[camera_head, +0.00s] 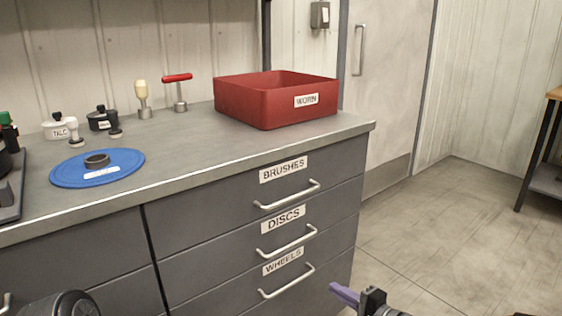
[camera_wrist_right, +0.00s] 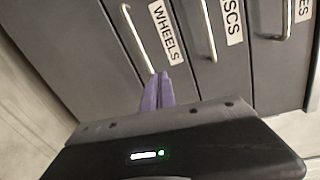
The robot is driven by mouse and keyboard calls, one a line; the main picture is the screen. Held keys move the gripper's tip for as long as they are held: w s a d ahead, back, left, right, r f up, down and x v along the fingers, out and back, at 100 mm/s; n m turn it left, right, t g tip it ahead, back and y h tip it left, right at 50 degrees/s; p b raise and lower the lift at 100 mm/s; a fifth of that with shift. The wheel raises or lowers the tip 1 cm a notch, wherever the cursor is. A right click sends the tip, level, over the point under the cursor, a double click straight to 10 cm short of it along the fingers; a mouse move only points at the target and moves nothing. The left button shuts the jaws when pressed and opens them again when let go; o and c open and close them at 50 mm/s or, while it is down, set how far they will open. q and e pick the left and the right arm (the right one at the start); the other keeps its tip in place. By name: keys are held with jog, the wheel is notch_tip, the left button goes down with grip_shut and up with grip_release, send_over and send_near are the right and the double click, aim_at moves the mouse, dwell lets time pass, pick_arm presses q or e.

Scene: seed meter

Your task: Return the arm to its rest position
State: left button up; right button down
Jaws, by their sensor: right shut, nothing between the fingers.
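My right gripper (camera_head: 336,290) shows at the bottom of the head view, in front of the drawer cabinet (camera_head: 180,245). Its purple fingers are together with nothing between them. The right wrist view shows the shut fingertips (camera_wrist_right: 163,80) close to the handle of the drawer labelled WHEELS (camera_wrist_right: 163,32). From this angle I cannot tell the exact gap between fingers and handle. A dark rounded part of my own body shows at the lower left of the head view. My left gripper is not in view.
The drawers marked BRUSHES (camera_head: 283,168), DISCS (camera_head: 283,218) and WHEELS (camera_head: 283,261) look shut. A red WORN bin (camera_head: 240,103), a blue disc (camera_head: 65,175), pots and hand tools stand on the counter (camera_head: 210,155). Open floor (camera_head: 440,240) lies right of the cabinet.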

jog(key=s+a+f+n+g+h, duration=0.3)
jog(key=s+f+g+h, duration=0.55)
jog(key=s+f, duration=1.65)
jog(key=s+a+f+n+g+y, duration=0.1)
jog(key=s+a+n+g+y, duration=0.2)
jog(key=s+n, duration=0.5)
pick_arm(q)
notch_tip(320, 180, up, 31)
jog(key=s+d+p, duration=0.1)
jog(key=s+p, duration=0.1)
jog(key=p, duration=2.9)
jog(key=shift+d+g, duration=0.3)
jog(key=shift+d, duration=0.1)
pick_arm(e)
jog(key=s+a+r, duration=0.2)
jog(key=r, duration=1.3)
jog(key=s+a+r, duration=0.2)
jog(key=r, duration=1.4)
jog(key=shift+m+g+h, duration=0.3)
jog(key=shift+g+h, duration=0.05)
jog(key=shift+h, duration=0.1)
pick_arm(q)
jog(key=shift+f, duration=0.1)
pick_arm(e)
jog(key=shift+w+a+f, duration=0.1)
